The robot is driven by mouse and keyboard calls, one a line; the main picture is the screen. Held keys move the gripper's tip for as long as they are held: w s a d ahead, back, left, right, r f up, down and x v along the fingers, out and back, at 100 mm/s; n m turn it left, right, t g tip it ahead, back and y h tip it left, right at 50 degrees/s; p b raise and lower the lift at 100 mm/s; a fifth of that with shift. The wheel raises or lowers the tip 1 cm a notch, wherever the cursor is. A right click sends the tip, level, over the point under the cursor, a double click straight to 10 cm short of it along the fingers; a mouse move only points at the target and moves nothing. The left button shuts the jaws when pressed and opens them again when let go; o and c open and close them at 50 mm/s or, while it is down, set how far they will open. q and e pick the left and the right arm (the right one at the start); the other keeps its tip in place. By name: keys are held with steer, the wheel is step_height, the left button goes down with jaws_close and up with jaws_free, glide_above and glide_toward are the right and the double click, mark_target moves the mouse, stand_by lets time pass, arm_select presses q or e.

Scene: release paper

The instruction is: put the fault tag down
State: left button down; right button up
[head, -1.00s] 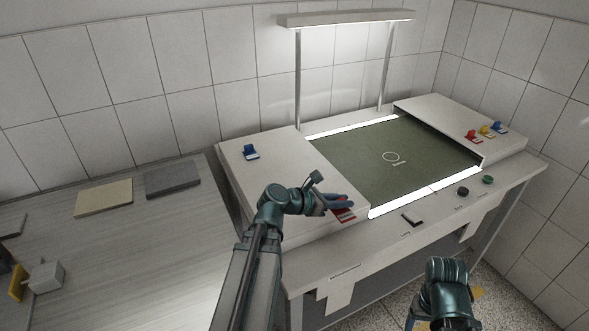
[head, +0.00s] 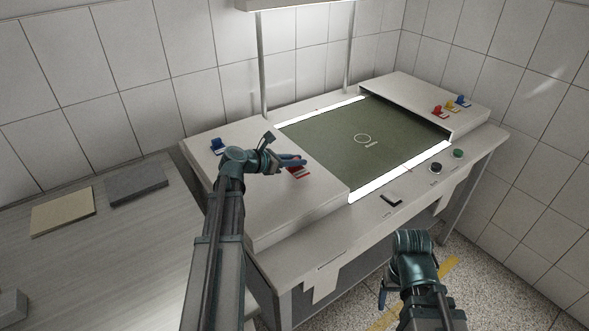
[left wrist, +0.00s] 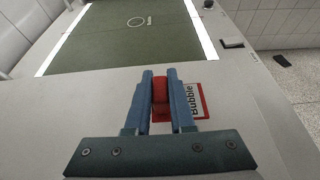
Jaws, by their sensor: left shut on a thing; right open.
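The red fault tag (head: 300,172) has a white label reading "Bubble" (left wrist: 192,103) in the left wrist view. My left gripper (head: 295,161) is shut on the tag's red grip; in the left wrist view the blue fingers (left wrist: 161,95) stand on either side of it. The tag is over the pale left panel (head: 265,205) of the bench, near the panel's right edge beside the green mat. I cannot tell whether it touches the panel. My right gripper (head: 384,290) hangs open and empty in front of the bench, its fingers partly hidden.
A blue tag (head: 218,146) stands on the left panel's far left. Red (head: 438,111), yellow (head: 450,106) and blue (head: 463,101) tags stand on the right panel. The lit green mat (head: 350,150) is bare. A dark switch (head: 391,199) and round buttons line the front ledge.

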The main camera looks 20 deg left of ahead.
mark_target(296, 168)
arm_select(q)
steer(key=shift+f+b, duration=1.65)
steer(key=shift+f, duration=0.1)
steer(key=shift+f, duration=0.15)
steer(key=c, duration=0.8)
jaws_free()
steer(key=shift+r, duration=0.35)
steer(key=p+v, duration=0.4)
steer(key=v, duration=0.6)
steer(key=shift+s, duration=0.25)
steer(key=shift+p+v, duration=0.3)
steer(key=shift+v, duration=0.5)
steer(key=shift+f, duration=0.1)
